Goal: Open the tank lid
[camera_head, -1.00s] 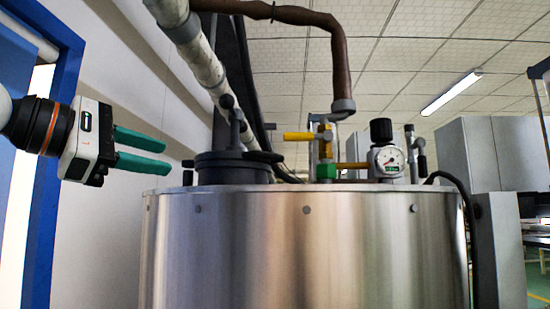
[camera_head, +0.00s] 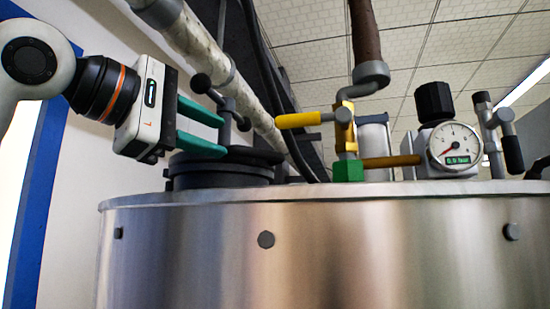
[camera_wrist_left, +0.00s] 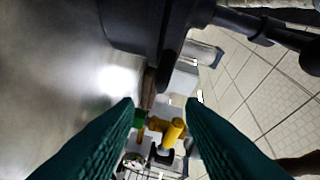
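The steel tank (camera_head: 330,250) fills the lower part of the head view. Its dark lid (camera_head: 225,160) sits low and flat on the top at the left. A grey clamp post with a ball-ended handle (camera_head: 203,84) rises by the lid. My left gripper (camera_head: 223,137) has green fingers, apart and empty. They reach rightward just above the lid, tips near the post in the picture; I cannot tell whether they touch. In the left wrist view the fingers are also apart, and the dark lid (camera_wrist_left: 140,25) shows beyond them at the top. My right gripper is out of view.
Right of the lid stand a yellow-handled valve (camera_head: 298,120) with a green fitting, a pressure gauge (camera_head: 455,146) and a black-handled valve (camera_head: 505,140). A brown pipe (camera_head: 364,35) comes down to the yellow valve. A pale pipe (camera_head: 205,50) runs diagonally behind the lid.

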